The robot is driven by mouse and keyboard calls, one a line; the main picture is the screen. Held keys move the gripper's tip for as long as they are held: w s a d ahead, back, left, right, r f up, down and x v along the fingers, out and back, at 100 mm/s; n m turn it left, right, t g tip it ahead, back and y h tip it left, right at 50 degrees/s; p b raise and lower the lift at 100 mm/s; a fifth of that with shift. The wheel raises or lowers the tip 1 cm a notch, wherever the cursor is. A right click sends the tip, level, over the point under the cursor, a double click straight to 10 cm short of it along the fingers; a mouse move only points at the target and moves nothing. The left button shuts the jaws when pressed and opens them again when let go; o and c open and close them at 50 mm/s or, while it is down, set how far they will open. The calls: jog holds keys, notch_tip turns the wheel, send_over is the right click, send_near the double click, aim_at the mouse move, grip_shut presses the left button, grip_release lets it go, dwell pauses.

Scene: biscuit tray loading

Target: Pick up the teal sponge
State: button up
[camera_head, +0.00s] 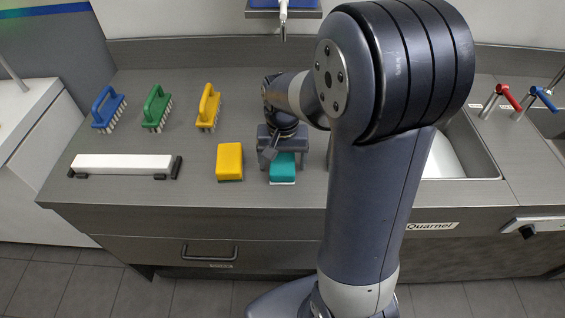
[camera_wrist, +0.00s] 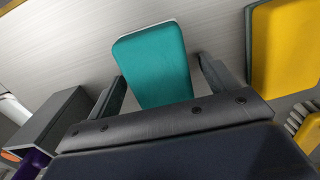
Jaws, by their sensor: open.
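The teal sponge (camera_head: 283,168) lies on the grey counter, just right of the yellow sponge, with a pale layer along its edge. My gripper (camera_head: 280,156) is directly over its far part and hides that part in the head view. In the wrist view the teal sponge (camera_wrist: 155,62) sits between the two fingers of my gripper (camera_wrist: 158,85), which are open. A gap shows on both sides between finger and sponge, wider on the right. The near end of the sponge is hidden behind the gripper body.
A yellow sponge (camera_head: 230,161) lies close on the left. Blue (camera_head: 108,109), green (camera_head: 156,108) and yellow (camera_head: 208,107) brushes stand farther back left. A white bar (camera_head: 122,164) with dark ends lies at the left. A sink (camera_head: 455,150) is at the right, partly behind my arm.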

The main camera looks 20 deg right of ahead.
aim_at(283, 159)
jog(key=shift+c, duration=0.3)
jog(key=c, duration=1.1)
jog(key=shift+o, duration=0.2)
notch_tip(283, 159, up, 10)
jog(key=shift+r, duration=0.1)
jog(key=o, duration=0.5)
jog(key=shift+c, duration=0.2)
jog(key=c, duration=0.3)
